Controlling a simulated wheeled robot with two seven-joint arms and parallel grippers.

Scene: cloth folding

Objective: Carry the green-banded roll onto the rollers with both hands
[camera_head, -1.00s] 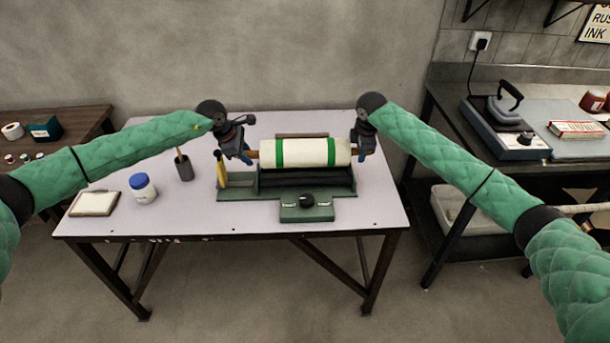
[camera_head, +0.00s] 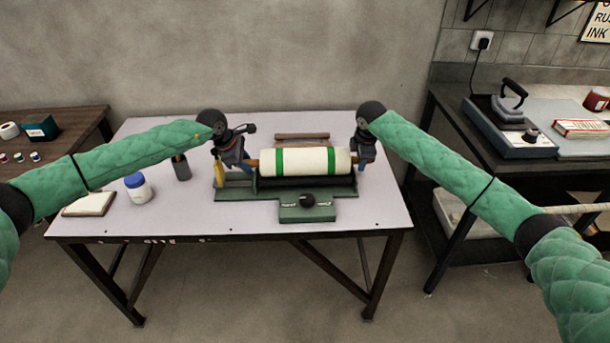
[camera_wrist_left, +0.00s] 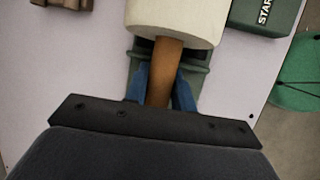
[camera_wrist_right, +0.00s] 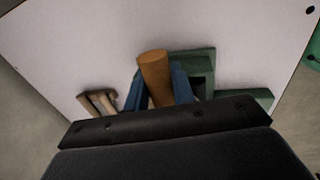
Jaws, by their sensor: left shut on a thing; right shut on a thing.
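The white roll with two green bands (camera_head: 305,161) lies level, just over or on the dark rollers (camera_head: 305,182) of the green machine (camera_head: 235,193); I cannot tell whether it touches them. My left gripper (camera_head: 248,167) is shut on its left wooden handle, which shows between blue fingers in the left wrist view (camera_wrist_left: 162,88). My right gripper (camera_head: 358,163) is shut on the right handle, seen in the right wrist view (camera_wrist_right: 157,78). The roll's body is out of sight in the right wrist view.
A white jar with a blue lid (camera_head: 138,188), a dark cup (camera_head: 181,167) and a pale pad (camera_head: 89,204) stand on the table's left. A wooden rack (camera_head: 302,137) lies behind the machine. The table's right end (camera_head: 385,205) is clear.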

